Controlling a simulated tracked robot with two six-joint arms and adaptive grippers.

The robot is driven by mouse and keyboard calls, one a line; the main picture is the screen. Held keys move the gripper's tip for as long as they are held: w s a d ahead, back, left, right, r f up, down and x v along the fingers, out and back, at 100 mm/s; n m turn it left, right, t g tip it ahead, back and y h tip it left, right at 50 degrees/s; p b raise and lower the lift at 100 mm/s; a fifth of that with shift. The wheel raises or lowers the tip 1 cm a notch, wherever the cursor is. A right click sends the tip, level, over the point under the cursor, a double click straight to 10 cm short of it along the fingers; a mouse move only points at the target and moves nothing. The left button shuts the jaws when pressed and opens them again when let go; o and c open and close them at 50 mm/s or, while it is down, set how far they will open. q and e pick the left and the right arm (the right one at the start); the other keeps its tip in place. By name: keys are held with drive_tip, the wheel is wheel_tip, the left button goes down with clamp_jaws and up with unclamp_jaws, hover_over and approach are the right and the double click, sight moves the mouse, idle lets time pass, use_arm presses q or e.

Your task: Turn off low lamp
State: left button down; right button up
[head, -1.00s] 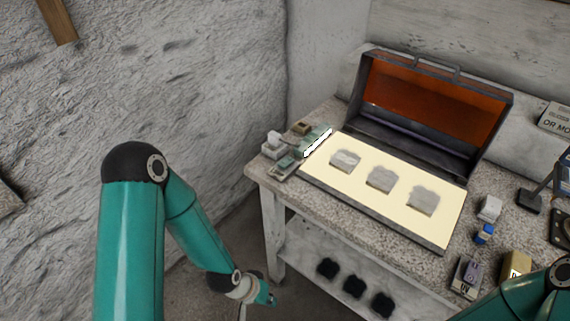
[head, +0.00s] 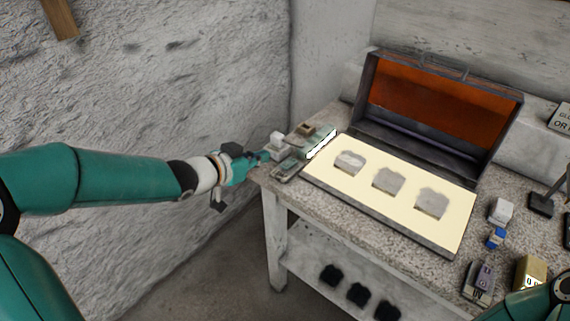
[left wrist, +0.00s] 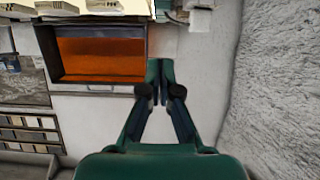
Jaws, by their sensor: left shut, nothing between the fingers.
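A short glowing white lamp tube (head: 321,144), seemingly the low lamp, lies lit along the left edge of the light box. A small grey-green device (head: 288,169) sits at the table's left front corner, with a white block (head: 277,139) behind it. My left gripper (head: 264,156) is at the table's left edge, close beside these small items; I cannot tell whether it touches any. Its fingers are shut and empty, and they also show in the left wrist view (left wrist: 160,68). I cannot make out a switch. My right gripper is out of view.
The open light box has a glowing cream panel (head: 400,205) with several grey pieces on it and an orange raised lid (head: 430,105). A white cube (head: 501,211), a blue-capped bottle (head: 496,238) and small boxes stand at right. A rough wall (head: 170,80) flanks my left arm.

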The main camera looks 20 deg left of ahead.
use_arm(q)
hover_over(283, 174)
drive_tip(key=w, duration=0.1)
wheel_tip(283, 174, down, 4)
drive_tip(key=shift+d+f, duration=0.15)
drive_tip(key=f, duration=0.2)
drive_tip(key=shift+s+f+b, duration=0.3)
drive_tip(key=shift+s+a+f, duration=0.15)
drive_tip(key=shift+a+f, duration=0.05)
drive_tip(key=shift+f, duration=0.4)
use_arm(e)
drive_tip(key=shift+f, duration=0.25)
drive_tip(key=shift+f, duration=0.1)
